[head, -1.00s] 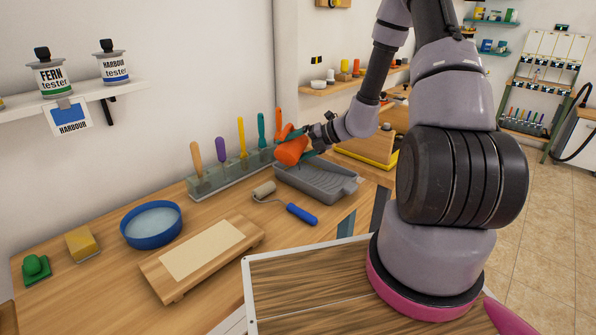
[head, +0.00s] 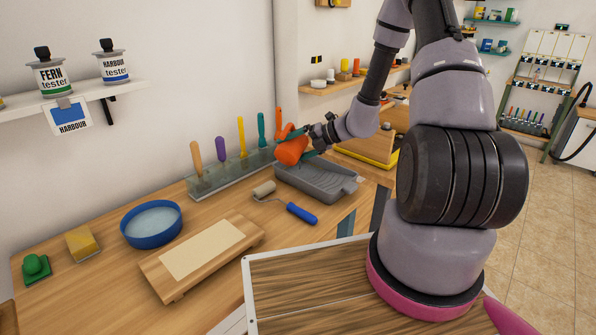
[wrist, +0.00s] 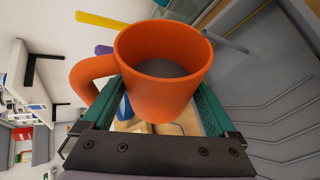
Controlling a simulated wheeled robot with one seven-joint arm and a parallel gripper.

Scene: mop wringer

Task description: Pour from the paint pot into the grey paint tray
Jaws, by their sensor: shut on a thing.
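The paint pot (head: 291,151) is an orange, mug-shaped pot with a handle. My gripper (head: 311,147) is shut on it and holds it tilted above the far left part of the grey paint tray (head: 318,184). In the wrist view the pot (wrist: 162,90) sits between the green fingers of my gripper (wrist: 155,110), with its handle to the left. Grey contents show inside the pot. The ribbed floor of the tray (wrist: 275,110) fills the right of that view. No stream of paint can be made out.
A small roller with a blue handle (head: 301,213) lies just in front of the tray. A rack with several upright coloured-handled tools (head: 214,178) stands behind left. A blue bowl (head: 138,234) and a wooden board (head: 166,285) stand further left.

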